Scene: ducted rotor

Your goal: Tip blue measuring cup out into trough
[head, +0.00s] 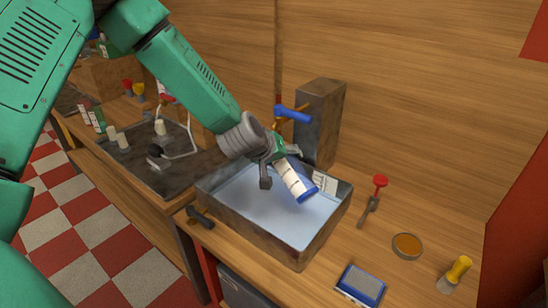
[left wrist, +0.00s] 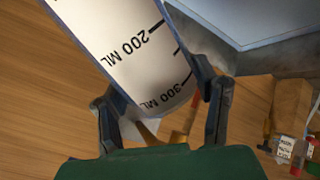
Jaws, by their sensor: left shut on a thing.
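The blue measuring cup (head: 296,184) is white-sided with dark marks and a blue rim. My left gripper (head: 276,168) is shut on it above the trough. The cup is tilted, its blue-rimmed end low and to the right, over the trough's inside. In the left wrist view the cup (left wrist: 125,45) shows its 200 ML and 300 ML marks between the two fingers (left wrist: 160,110). The trough (head: 321,226) is a grey metal box with a pale bluish inside. I cannot see the cup's inside or anything leaving it. My right gripper is not in view.
A blue-handled tap (head: 293,114) stands behind the trough by a dark post (head: 318,120). On the counter to the right are a red-knobbed tool (head: 373,195), a round amber dish (head: 407,245), a yellow-handled item (head: 456,272) and a blue box (head: 361,284).

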